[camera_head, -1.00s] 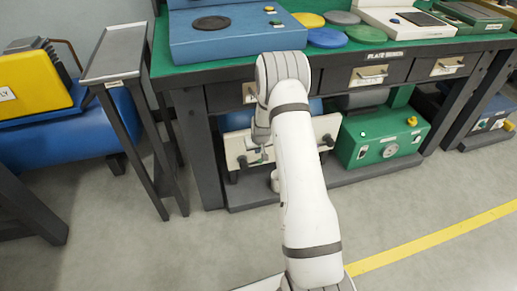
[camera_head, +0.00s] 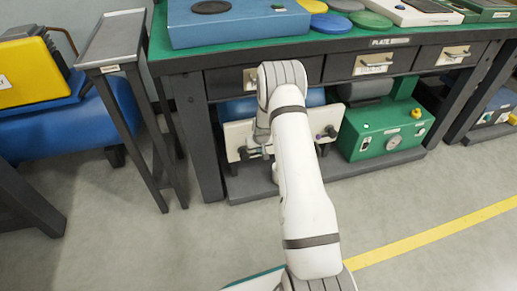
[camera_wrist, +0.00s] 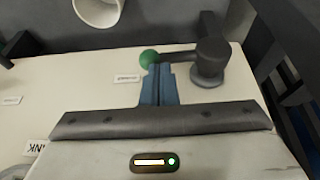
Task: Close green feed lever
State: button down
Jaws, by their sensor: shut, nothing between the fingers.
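In the wrist view, the green ball knob (camera_wrist: 149,58) sits on the end of a dark lever arm (camera_wrist: 178,56). The arm runs right to a dark round valve body (camera_wrist: 208,62) on a white panel (camera_wrist: 60,85). My gripper (camera_wrist: 158,69) has its blue fingers together and empty. The fingertips are just below and right of the green knob, overlapping the lever in the picture; I cannot tell whether they touch. In the head view, the white panel (camera_head: 238,133) stands under the bench, and my arm hides the lever and most of the gripper.
The bench (camera_head: 355,42) with drawers overhangs the panel. A green box (camera_head: 385,130) stands right on the lower shelf, and a narrow stand (camera_head: 113,40) is at left. The wrist view shows a white cup-like part (camera_wrist: 98,10) and a dark post at right. Floor in front is open.

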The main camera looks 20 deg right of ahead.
jog(key=shift+d+f, duration=0.2)
jog(key=shift+f, duration=0.3)
jog(key=p+v, duration=0.5)
jog(key=v, duration=0.9)
jog(key=shift+w+d+r, duration=0.3)
jog(key=shift+d, duration=0.15)
jog(key=a+p+v, duration=0.3)
jog(key=p+v, duration=0.5)
jog(key=v, duration=1.2)
jog(key=w+a+p+v, duration=0.1)
jog(key=a+p+v, duration=0.2)
jog(key=p+v, duration=1.1)
jog(key=s+a+r+p, duration=0.2)
jog(key=s+r+p, duration=0.1)
jog(key=s+r, duration=0.9)
jog(key=s+a+r+g+p, duration=0.1)
jog(key=s+r+p, duration=0.3)
jog(key=s+r, duration=0.8)
notch_tip(320, 180, up, 2)
jog(key=shift+s+a+r+n+g+y, duration=0.2)
jog(key=shift+s+a+n+g+y, duration=0.15)
jog(key=shift+a, duration=0.35)
